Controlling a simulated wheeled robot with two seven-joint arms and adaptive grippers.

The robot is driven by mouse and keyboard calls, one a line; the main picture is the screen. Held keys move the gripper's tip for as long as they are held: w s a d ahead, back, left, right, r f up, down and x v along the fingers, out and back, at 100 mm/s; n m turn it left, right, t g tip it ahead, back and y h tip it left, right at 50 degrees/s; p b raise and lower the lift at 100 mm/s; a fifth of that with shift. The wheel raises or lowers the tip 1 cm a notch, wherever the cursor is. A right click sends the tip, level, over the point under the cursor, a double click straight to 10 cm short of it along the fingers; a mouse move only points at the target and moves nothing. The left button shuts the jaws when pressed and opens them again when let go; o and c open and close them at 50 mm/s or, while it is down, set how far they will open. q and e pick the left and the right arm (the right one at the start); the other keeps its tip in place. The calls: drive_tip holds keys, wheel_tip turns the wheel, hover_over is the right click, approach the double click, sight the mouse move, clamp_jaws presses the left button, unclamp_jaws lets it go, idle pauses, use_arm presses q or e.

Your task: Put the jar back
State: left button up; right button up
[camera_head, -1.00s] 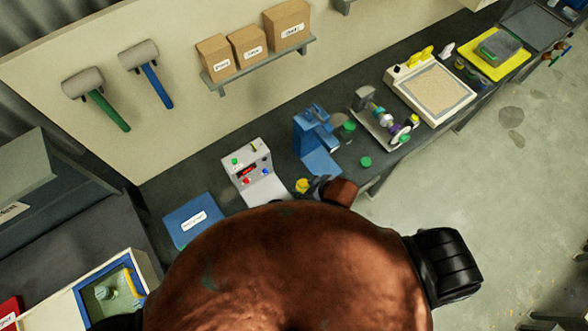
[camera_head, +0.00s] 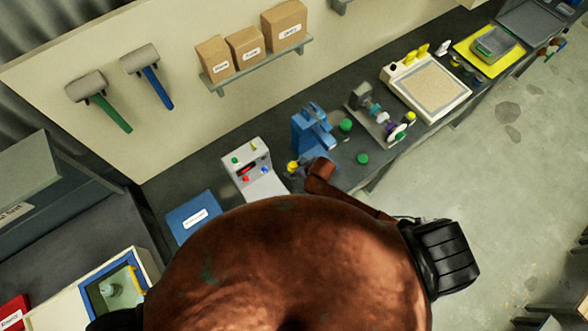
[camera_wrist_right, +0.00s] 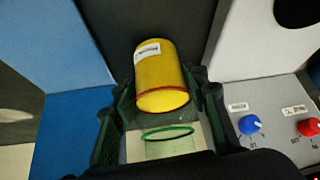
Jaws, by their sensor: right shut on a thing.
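The jar (camera_wrist_right: 160,75) shows in the right wrist view between the two fingers. It has a yellow body with a white label, and a clear part with a green rim nearer the camera. My right gripper (camera_wrist_right: 166,98) is shut on it. In the head view the jar (camera_head: 293,167) is a small yellow patch between the white control box (camera_head: 247,163) and the blue machine (camera_head: 312,130). My right arm hides most of that gripper there. I cannot tell whether the jar touches the bench.
In the wrist view, blue (camera_wrist_right: 249,124) and red (camera_wrist_right: 308,127) knobs stand close right of the gripper. A green lid (camera_head: 362,158) lies on the bench. Further right are a small mechanism (camera_head: 378,112) and a sand tray (camera_head: 432,88). A blue flat box (camera_head: 194,216) lies left.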

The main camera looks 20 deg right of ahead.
drive_tip(key=shift+f, duration=0.25)
drive_tip(key=o, duration=1)
drive_tip(key=shift+f, duration=0.15)
drive_tip(key=shift+c, duration=0.2)
drive_tip(key=o, duration=0.5)
drive_tip(key=shift+c, duration=0.2)
drive_tip(key=b+v, duration=0.1)
drive_tip(key=v, duration=1.1)
